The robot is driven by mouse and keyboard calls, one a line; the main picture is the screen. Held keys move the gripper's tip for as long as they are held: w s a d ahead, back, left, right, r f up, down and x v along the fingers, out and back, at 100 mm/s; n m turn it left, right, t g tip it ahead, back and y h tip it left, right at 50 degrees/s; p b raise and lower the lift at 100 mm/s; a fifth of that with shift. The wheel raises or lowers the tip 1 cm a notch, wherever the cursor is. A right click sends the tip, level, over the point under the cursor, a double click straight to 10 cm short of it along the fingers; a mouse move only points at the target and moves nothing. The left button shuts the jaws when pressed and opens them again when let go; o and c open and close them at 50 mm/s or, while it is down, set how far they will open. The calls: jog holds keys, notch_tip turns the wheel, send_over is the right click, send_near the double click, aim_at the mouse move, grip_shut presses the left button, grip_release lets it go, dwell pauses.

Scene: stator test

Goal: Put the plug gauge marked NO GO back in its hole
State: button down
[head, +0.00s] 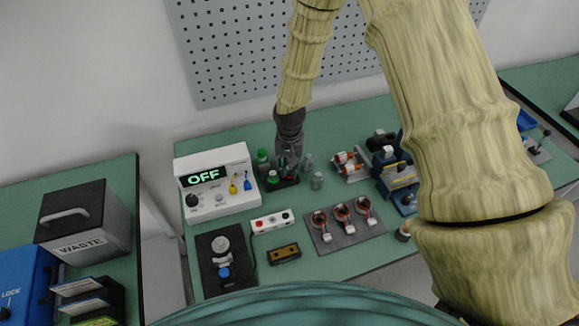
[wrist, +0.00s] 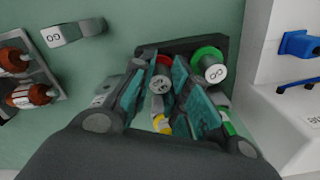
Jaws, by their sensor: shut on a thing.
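The red-collared plug gauge (wrist: 160,83) is between the fingers of my gripper (wrist: 166,72) in the wrist view, its grey end facing the camera. Its marking is partly readable but too small to be sure of. A green-collared plug gauge marked GO (wrist: 214,72) stands just right of it in the black holder (wrist: 188,43). In the head view my gripper (head: 289,158) is low over the holder (head: 287,183), with the green gauge (head: 262,156) to its left. The fingers hide the held gauge's lower end and its hole, so I cannot tell whether it is seated.
A white tester reading OFF (head: 216,178) stands close left of the holder. A grey gauge marked GO (wrist: 73,34) lies left in the wrist view. Coil parts (head: 342,216) lie on a tray in front.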

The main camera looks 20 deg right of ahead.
jog(key=shift+f, duration=0.2)
jog(key=c, duration=1.3)
grip_release()
notch_tip(320, 180, up, 12)
